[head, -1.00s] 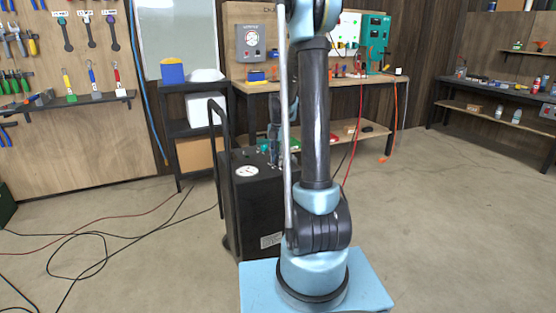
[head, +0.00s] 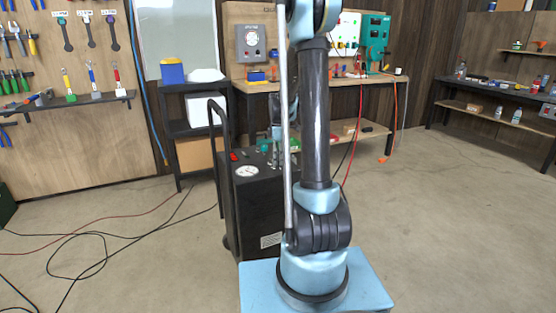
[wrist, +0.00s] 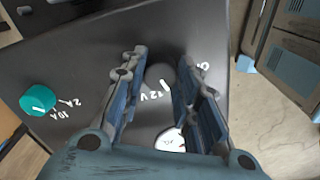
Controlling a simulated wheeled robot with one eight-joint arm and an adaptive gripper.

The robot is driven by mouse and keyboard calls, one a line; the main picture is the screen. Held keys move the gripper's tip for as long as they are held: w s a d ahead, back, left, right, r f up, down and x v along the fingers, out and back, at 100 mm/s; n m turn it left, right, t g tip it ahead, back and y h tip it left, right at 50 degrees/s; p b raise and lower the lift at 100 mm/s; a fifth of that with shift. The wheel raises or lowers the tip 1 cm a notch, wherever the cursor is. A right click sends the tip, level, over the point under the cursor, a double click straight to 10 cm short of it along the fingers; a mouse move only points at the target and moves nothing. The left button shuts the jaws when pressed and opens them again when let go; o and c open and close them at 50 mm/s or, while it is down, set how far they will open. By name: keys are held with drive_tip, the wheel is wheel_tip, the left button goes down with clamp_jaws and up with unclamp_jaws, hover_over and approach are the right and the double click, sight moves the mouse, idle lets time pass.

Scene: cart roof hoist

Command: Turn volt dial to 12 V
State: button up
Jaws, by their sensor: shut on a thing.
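The black wheeled cart (head: 262,215) stands behind my arm in the head view. In the wrist view, a dark round knob (wrist: 160,76) with a white pointer mark sits on its black panel (wrist: 85,65). The print "12V" is right beside the knob. My gripper (wrist: 162,72) is shut on this dark volt dial, one blue-grey finger on each side; the fingers hide part of its surround and other markings. A teal dial (wrist: 38,98) marked 2A and 10A lies to the left. In the head view, my arm partly hides the gripper and dial.
A white gauge (head: 246,171) and a red switch (head: 234,156) are on the cart's top. The cart's tall handle (head: 217,125) rises at its left. Cables lie on the floor at left. A workbench (head: 345,84) stands behind; the floor at right is clear.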

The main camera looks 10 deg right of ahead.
drive_tip(key=m, duration=0.4)
drive_tip(key=shift+w+m, duration=0.1)
drive_tip(key=shift+m, duration=2)
drive_tip(key=o, duration=1.1)
wheel_tip(320, 180, up, 12)
drive_tip(key=shift+f, duration=0.1)
